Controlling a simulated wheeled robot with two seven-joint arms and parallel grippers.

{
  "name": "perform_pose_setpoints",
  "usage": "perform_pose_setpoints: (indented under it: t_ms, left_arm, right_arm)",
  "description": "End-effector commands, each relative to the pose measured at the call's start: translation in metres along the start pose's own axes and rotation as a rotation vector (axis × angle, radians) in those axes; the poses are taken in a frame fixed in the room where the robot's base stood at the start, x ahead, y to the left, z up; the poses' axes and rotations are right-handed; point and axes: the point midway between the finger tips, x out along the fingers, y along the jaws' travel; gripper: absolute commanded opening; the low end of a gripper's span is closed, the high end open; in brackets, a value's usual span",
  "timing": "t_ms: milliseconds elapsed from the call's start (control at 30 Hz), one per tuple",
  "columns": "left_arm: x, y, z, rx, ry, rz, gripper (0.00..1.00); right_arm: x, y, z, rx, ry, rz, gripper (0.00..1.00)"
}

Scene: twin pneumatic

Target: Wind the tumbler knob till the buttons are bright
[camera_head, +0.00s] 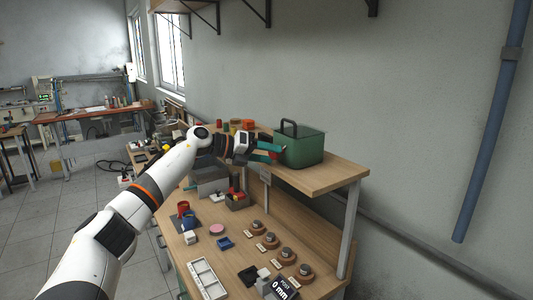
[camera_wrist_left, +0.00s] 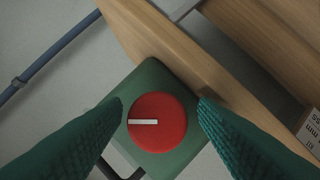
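The green box with a black handle (camera_head: 303,145) stands on the upper wooden shelf; I take it as the tumbler. The wrist view shows its green face (camera_wrist_left: 152,75) with a round red knob (camera_wrist_left: 160,128). A white pointer bar on the knob points left. My left gripper (camera_head: 270,151) is at the box's left side, its green fingers open on either side of the knob. In the wrist view the fingertips (camera_wrist_left: 159,101) show a gap to the knob on both sides. No lit buttons are seen. My right gripper is out of view.
The shelf (camera_head: 335,177) ends at a metal post on the right. A wall is behind.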

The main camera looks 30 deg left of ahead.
Motion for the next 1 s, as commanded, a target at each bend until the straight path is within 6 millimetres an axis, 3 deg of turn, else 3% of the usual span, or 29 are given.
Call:
perform_pose_setpoints:
  t_ms: [300, 433, 800, 1000]
  left_arm:
    - [-0.002, 0.001, -0.002, 0.0, 0.005, 0.002, 0.61]
    - [-0.012, -0.001, -0.001, 0.0, 0.008, 0.001, 0.61]
    - [-0.086, -0.002, 0.0, 0.001, 0.008, -0.001, 0.61]
    - [-0.113, 0.0, 0.0, 0.0, 0.005, 0.002, 0.61]
  right_arm:
    - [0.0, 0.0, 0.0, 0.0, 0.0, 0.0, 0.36]
    - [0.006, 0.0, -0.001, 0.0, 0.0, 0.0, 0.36]
    - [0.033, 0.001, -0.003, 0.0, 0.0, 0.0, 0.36]
    - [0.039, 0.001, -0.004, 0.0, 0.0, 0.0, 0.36]
